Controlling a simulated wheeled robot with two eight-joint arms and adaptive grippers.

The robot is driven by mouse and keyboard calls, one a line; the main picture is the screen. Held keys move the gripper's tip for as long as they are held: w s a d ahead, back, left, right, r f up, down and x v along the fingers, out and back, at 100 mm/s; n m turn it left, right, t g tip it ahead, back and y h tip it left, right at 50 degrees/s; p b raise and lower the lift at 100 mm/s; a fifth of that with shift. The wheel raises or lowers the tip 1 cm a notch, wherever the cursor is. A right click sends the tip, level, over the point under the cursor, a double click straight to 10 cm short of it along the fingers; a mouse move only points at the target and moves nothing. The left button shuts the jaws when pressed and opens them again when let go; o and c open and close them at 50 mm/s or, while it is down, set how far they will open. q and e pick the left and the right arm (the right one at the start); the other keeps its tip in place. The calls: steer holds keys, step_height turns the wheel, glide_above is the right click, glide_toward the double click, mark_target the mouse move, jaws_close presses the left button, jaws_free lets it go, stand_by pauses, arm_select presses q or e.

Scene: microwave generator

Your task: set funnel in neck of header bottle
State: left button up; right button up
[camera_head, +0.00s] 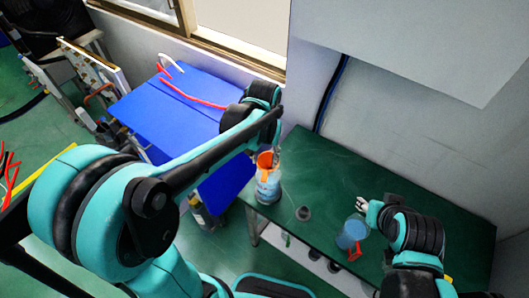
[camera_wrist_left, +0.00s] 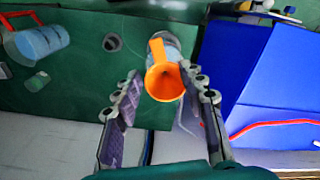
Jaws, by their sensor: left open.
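The orange funnel (camera_head: 265,160) is at the top of the pale blue header bottle (camera_head: 268,186), which stands at the left end of the green table. In the left wrist view the funnel (camera_wrist_left: 164,82) turns its wide mouth towards me, with the bottle (camera_wrist_left: 172,47) behind it. I cannot tell how deep its stem sits in the neck, which is hidden. My left gripper (camera_wrist_left: 163,74) is open, its fingers on either side of the funnel, with gaps visible.
A blue surface (camera_head: 165,110) with a red hose is at the left. A wall stands behind.

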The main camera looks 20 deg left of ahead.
arm_select(q)
step_height(320, 180, up, 3)
steer(key=shift+f, duration=0.1)
stand_by(0.6)
steer(key=s+a+f+t+b, duration=0.4)
steer(key=s+f+t+b, duration=0.2)
steer(key=s+b, duration=0.3)
steer(key=shift+s+a+f+t, duration=0.4)
steer(key=shift+s+t, duration=0.2)
steer(key=shift+s, duration=0.15)
